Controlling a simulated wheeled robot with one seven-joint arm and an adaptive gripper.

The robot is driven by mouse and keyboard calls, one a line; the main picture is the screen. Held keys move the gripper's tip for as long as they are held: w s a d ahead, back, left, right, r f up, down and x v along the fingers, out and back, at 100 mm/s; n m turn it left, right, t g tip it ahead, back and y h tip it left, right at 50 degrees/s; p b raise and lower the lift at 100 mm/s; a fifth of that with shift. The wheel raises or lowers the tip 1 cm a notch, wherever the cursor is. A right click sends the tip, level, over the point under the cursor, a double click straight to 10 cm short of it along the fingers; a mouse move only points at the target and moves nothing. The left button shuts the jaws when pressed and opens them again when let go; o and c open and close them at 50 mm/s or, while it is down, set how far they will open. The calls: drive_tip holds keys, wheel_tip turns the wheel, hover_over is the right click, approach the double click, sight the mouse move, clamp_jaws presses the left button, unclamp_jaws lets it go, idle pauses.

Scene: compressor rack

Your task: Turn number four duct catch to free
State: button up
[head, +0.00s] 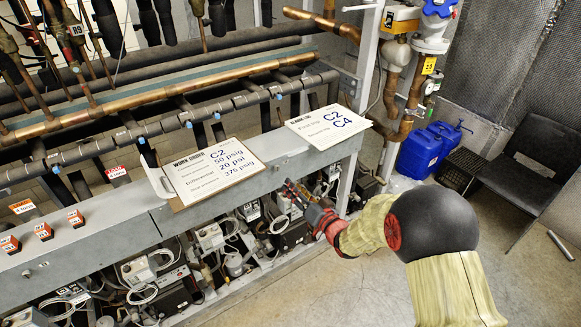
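A long grey metal duct (98,231) runs across the front of the rack, from lower left to the middle right. A small dark round fitting (27,273) sits on its front face at the far left. It may be a catch, but it is too small to tell. I cannot make out a catch marked four.
A work order clipboard (214,172) and a second printed card (327,126) lie on the duct. Orange-labelled switches (44,231) sit at left. Compressors and cables (140,270) fill the space below. Blue jugs (419,152) and a black chair (515,175) stand right. Floor is clear lower middle.

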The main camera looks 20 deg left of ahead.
sight(278, 169)
drive_tip(key=shift+m+y, duration=0.3)
drive_tip(key=shift+y, duration=0.3)
drive_tip(key=w+a, duration=0.1)
drive_tip(key=a, duration=0.1)
drive_tip(key=w+a+r, duration=0.1)
drive_tip(key=w+a, duration=0.1)
drive_tip(key=w+a+r, duration=0.1)
drive_tip(key=a, duration=0.1)
drive_tip(key=shift+w+a+r, duration=0.15)
drive_tip(key=shift+a, duration=0.15)
clamp_jaws()
